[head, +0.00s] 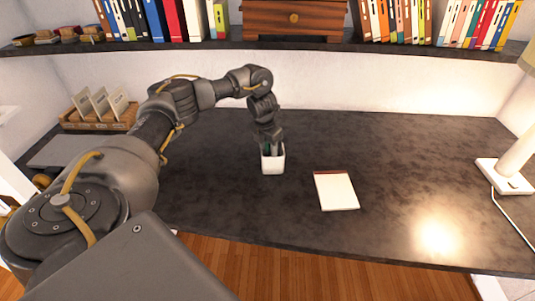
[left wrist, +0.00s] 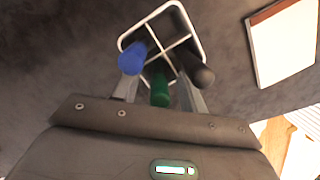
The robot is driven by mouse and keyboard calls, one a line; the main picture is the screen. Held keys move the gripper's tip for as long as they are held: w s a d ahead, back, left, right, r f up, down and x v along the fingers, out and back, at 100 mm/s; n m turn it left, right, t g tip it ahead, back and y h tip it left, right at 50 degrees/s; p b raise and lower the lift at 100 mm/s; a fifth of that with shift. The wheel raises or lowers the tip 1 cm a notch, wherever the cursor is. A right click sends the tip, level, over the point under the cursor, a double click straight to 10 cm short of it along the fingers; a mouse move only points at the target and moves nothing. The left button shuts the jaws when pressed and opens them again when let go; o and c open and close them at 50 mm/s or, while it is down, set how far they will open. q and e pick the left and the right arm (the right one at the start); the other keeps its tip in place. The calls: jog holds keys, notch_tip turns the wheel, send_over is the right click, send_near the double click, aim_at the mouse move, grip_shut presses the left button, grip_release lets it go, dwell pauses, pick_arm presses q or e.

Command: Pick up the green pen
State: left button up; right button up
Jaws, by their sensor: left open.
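The green pen (left wrist: 159,88) stands in a white divided holder (left wrist: 150,14), in the near part of it in the left wrist view. A blue pen (left wrist: 132,58) and a black pen (left wrist: 197,70) stand in the holder to its left and right. In the head view the holder (head: 272,163) stands on the dark desk, with my left gripper (head: 270,145) right above it. My left gripper (left wrist: 160,95) is open, its fingers on either side of the green pen. I cannot tell whether they touch it. The pen's lower part is hidden.
A notepad (head: 336,190) lies on the desk (head: 420,150) right of the holder. A lamp (head: 505,175) stands at the right edge. A card rack (head: 100,112) is at the left. A shelf (head: 400,47) with books and a wooden box (head: 293,18) runs above the desk.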

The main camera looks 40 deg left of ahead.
pick_arm(q)
jog(key=shift+f, duration=0.15)
grip_shut()
notch_tip(320, 180, up, 10)
jog(key=shift+r+p, duration=0.1)
jog(key=shift+p, duration=0.35)
